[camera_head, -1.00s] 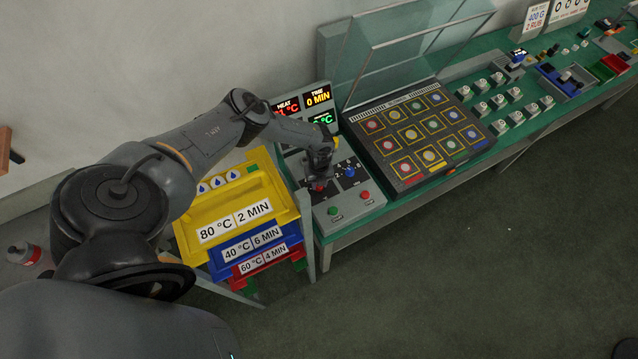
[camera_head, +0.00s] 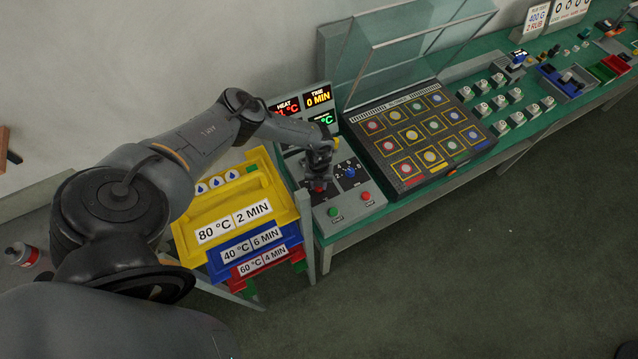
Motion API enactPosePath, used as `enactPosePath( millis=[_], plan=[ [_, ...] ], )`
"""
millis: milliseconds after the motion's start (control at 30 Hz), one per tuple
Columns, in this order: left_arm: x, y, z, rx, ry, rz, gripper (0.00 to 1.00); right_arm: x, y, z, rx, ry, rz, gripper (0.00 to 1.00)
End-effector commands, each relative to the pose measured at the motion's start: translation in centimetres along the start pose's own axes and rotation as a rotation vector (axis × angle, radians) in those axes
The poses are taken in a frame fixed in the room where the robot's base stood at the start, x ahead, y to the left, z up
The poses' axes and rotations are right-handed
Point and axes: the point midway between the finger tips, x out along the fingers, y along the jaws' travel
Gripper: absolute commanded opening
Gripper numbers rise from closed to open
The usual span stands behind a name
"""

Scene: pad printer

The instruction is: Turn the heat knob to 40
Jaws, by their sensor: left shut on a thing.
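The red heat knob (camera_head: 319,188) sits on the grey control panel (camera_head: 347,206), left of the blue time knob (camera_head: 350,171). My left gripper (camera_head: 319,181) points down over the red knob and is shut on it. The gripper and wrist cover most of the knob and its dial marks, so its setting cannot be read. The HEAT display (camera_head: 285,106) is partly hidden by my left arm. The TIME display (camera_head: 317,96) reads 0 MIN. A green °C readout (camera_head: 325,119) is partly covered too. My right gripper is not in view.
A green button (camera_head: 335,212) and a red button (camera_head: 366,196) sit at the panel's front. Stacked yellow (camera_head: 282,217), blue and red labelled trays stand close on the left. The open-lidded pad plate (camera_head: 415,136) is at the right. The floor in front is clear.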

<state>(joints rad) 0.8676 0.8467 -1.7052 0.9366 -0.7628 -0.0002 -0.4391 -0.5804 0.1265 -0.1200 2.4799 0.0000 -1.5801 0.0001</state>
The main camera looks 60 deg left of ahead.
Motion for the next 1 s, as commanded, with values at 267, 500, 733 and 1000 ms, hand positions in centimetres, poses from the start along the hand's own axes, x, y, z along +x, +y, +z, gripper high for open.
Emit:
enactPosePath(
  millis=[267,500,733,1000],
  plan=[
    [0.0,0.0,0.0,-0.001,0.000,0.000,0.57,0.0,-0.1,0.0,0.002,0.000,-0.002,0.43],
    [0.0,0.0,0.0,-0.001,0.000,0.000,0.57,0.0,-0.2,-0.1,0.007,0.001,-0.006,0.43],
    [-1.6,0.0,0.1,-0.003,0.001,-0.001,0.57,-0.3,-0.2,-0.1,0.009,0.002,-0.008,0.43],
    [-6.0,0.0,0.1,-0.001,-0.001,-0.003,0.57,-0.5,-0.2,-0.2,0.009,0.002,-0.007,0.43]
  ],
)
